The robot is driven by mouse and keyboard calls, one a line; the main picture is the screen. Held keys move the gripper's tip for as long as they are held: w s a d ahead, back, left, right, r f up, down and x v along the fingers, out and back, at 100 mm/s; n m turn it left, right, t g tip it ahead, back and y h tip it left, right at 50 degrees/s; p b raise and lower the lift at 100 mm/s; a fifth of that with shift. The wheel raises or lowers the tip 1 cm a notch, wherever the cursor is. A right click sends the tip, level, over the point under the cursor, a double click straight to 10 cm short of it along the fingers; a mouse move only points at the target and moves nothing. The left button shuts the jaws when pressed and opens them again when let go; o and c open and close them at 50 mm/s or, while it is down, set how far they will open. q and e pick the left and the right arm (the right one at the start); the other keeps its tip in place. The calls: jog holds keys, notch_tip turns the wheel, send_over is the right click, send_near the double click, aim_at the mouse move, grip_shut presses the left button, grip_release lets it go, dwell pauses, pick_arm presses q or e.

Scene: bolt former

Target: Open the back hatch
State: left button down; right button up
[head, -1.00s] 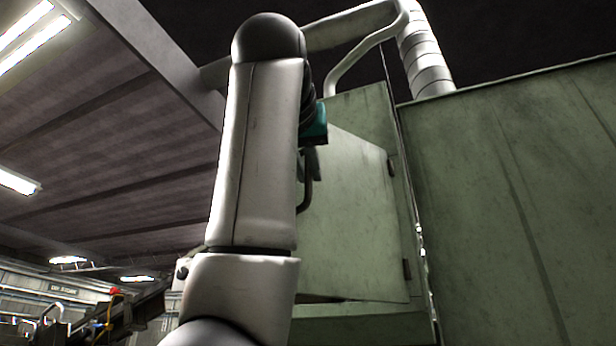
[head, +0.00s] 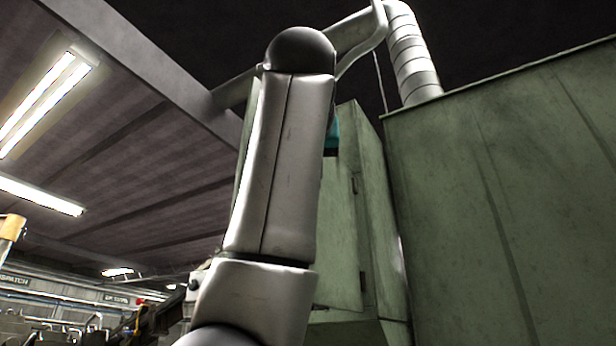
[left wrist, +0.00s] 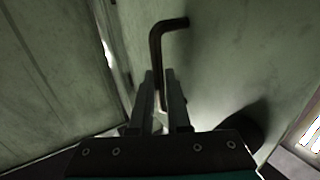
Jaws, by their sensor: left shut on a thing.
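The back hatch (head: 338,235) is a pale green door on the green cabinet. Dark hinges show near its right side in the head view. My left arm covers most of it, and a green strip to the left of the arm appears to be its far part. My left gripper (left wrist: 161,80) is hidden behind the arm in the head view; only a teal part beside it shows. In the left wrist view, the gripper is shut on the dark bent handle (left wrist: 156,45) of the hatch (left wrist: 225,65). My right gripper is not in view.
A large green machine wall (head: 490,180) stands at the right. Another green panel (left wrist: 45,70) stands left of the gripper in the wrist view. The space left of my arm looks open.

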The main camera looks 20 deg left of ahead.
pick_arm(q)
jog(key=shift+d+r, duration=0.1)
jog(key=c, duration=1.3)
grip_release()
jog(key=shift+o, duration=0.6)
jog(key=shift+w, duration=0.1)
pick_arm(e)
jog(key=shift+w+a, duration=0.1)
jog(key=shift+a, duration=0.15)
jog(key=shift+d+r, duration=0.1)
